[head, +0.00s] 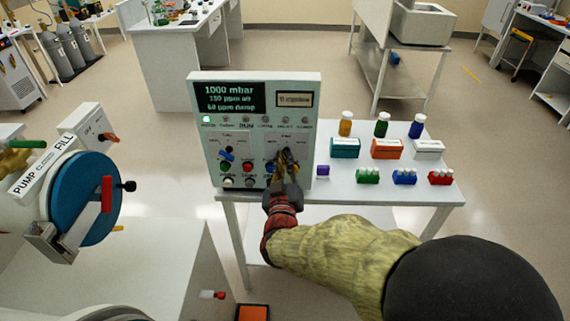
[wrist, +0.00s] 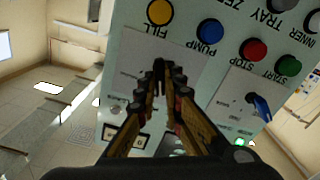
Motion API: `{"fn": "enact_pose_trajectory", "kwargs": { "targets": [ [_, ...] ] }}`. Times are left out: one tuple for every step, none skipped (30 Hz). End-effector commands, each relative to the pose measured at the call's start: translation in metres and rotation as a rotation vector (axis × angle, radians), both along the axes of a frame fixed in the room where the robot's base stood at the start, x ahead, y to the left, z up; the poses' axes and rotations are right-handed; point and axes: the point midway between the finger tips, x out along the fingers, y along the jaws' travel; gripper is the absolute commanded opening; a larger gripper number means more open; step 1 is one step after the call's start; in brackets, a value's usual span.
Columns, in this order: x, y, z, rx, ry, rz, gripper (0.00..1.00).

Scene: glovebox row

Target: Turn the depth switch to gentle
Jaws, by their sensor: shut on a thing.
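The control panel (head: 306,125) stands at the left end of a white table, with a dark screen (head: 230,97) reading 1000 mbar. Its left switch (head: 226,155) has a blue handle, which also shows in the wrist view (wrist: 259,106). My gripper (head: 286,158) reaches the panel's right switch plate, also seen in the wrist view (wrist: 167,72). Its fingers are closed together there, on the depth switch, whose handle they hide. Its pointing direction and label cannot be made out.
Push buttons, including a yellow FILL (wrist: 159,11), a blue PUMP (wrist: 210,32) and a red STOP (wrist: 253,50), sit close to the fingers. Bottles and boxes (head: 387,149) stand right of the panel. A blue round door (head: 85,199) is at left.

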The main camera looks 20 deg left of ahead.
Motion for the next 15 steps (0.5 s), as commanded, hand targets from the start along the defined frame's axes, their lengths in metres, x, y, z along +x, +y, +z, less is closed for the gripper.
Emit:
{"fn": "enact_pose_trajectory", "kwargs": {
  "targets": [
    [-0.0004,0.0,-0.0024,0.012,0.006,0.001,0.0],
    [-0.0004,-0.0001,-0.0023,0.018,0.008,0.001,0.0],
    [-0.0004,-0.0001,-0.0023,0.026,0.01,0.001,0.0],
    [-0.0004,-0.0001,-0.0022,0.031,0.011,0.001,0.0],
    [-0.0004,-0.0002,-0.0022,0.036,0.012,0.001,0.0],
    [-0.0004,-0.0002,-0.0021,0.04,0.013,0.001,0.0],
    [-0.0004,-0.0002,-0.0021,0.042,0.014,0.001,0.0],
    [-0.0004,-0.0001,-0.002,0.044,0.014,0.001,0.0],
    [-0.0004,-0.0002,-0.002,0.045,0.014,0.001,0.0],
    [-0.0004,-0.0002,-0.0019,0.046,0.015,0.001,0.0],
    [-0.0004,-0.0002,-0.0019,0.046,0.015,0.001,0.0],
    [-0.0004,-0.0002,-0.0019,0.046,0.015,0.001,0.0],
    [-0.0004,-0.0001,-0.0018,0.046,0.015,0.001,0.0],
    [-0.0005,-0.0002,-0.0018,0.046,0.015,0.001,0.0],
    [-0.0005,-0.0002,-0.0018,0.045,0.014,0.001,0.0]
  ]
}}
